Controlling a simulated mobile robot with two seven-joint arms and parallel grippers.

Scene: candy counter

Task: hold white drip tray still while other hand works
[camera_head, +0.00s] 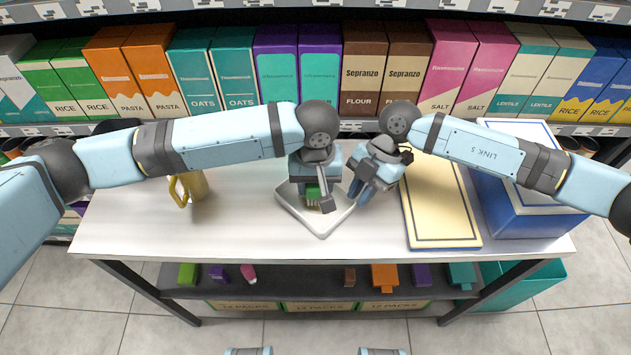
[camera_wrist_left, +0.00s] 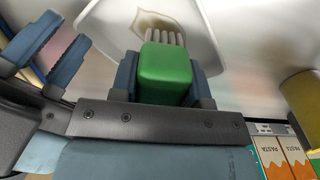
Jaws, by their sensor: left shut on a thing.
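The white drip tray (camera_head: 298,215) lies on the counter, and its inside with a brownish stain shows in the left wrist view (camera_wrist_left: 208,38). My left gripper (camera_head: 318,200) is over the tray, shut on a green-handled brush (camera_wrist_left: 165,72). The brush's pale bristles point down at the stain; whether they touch it I cannot tell. My right gripper (camera_head: 360,190) is at the tray's right side. Its two fingers (camera_wrist_left: 52,52) show a gap between them in the left wrist view, beside the tray's rim, with nothing seen between them.
A yellow mug (camera_head: 190,187) stands left of the tray. A cream board with a blue border (camera_head: 440,205) and a blue-and-white box (camera_head: 535,205) are at the right. Shelves of packets (camera_head: 290,70) line the back. The counter's front left (camera_head: 180,235) is clear.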

